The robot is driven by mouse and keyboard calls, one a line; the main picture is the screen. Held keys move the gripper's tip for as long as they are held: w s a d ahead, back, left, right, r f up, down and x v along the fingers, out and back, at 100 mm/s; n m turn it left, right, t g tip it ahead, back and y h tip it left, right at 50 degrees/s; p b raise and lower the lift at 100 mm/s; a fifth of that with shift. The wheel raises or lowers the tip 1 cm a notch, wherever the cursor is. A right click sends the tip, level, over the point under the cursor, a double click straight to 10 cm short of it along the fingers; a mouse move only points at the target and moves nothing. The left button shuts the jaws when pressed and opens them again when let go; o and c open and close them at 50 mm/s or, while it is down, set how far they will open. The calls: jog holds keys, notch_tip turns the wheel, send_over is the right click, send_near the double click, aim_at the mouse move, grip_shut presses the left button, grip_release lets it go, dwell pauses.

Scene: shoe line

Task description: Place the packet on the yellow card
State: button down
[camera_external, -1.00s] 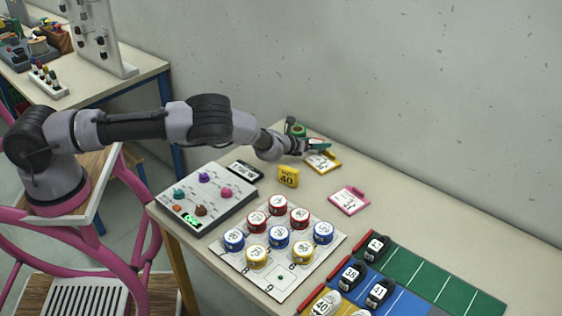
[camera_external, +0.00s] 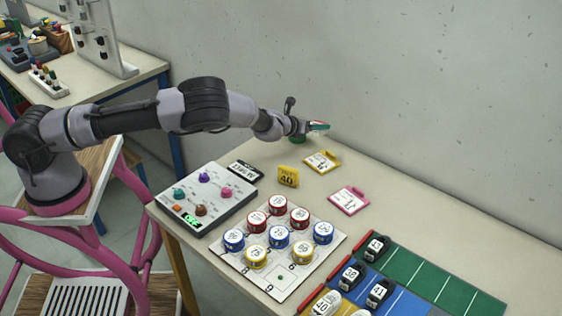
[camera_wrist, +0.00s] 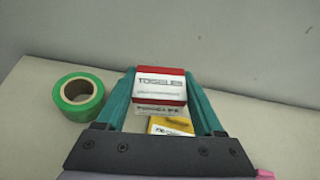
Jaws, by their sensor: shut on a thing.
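My gripper (camera_wrist: 165,105) is shut on the packet (camera_wrist: 160,87), a small white box with red edges and dark lettering, between its teal fingers. In the external view my gripper (camera_external: 315,127) holds the packet above the back of the table, and the packet is too small there to make out clearly. A yellow card (camera_external: 322,162) with a white label lies flat on the table, below and slightly right of the gripper in the picture. In the wrist view part of the yellow card (camera_wrist: 170,126) shows just below the packet; the rest is hidden.
A green tape roll (camera_wrist: 78,96) lies left of the gripper. A small upright yellow 40 sign (camera_external: 288,176), a pink card (camera_external: 349,200) and a black card (camera_external: 245,171) are nearby. The wall rises behind the table. Coloured tins (camera_external: 278,236) stand in front.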

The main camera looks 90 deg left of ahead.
jog(key=shift+m+g+y, duration=0.6)
jog(key=shift+y, duration=0.2)
jog(key=d+r, duration=0.1)
jog(key=r, duration=0.2)
jog(key=w+d+r, duration=0.1)
jog(key=shift+w+d+r, duration=0.1)
jog(key=shift+d+r, duration=0.25)
jog(key=shift+d+f, duration=0.1)
jog(key=shift+f, duration=0.15)
send_over(320, 154)
notch_tip(320, 154, down, 9)
jog(key=shift+r, duration=0.1)
jog(key=shift+f, duration=0.4)
grip_release()
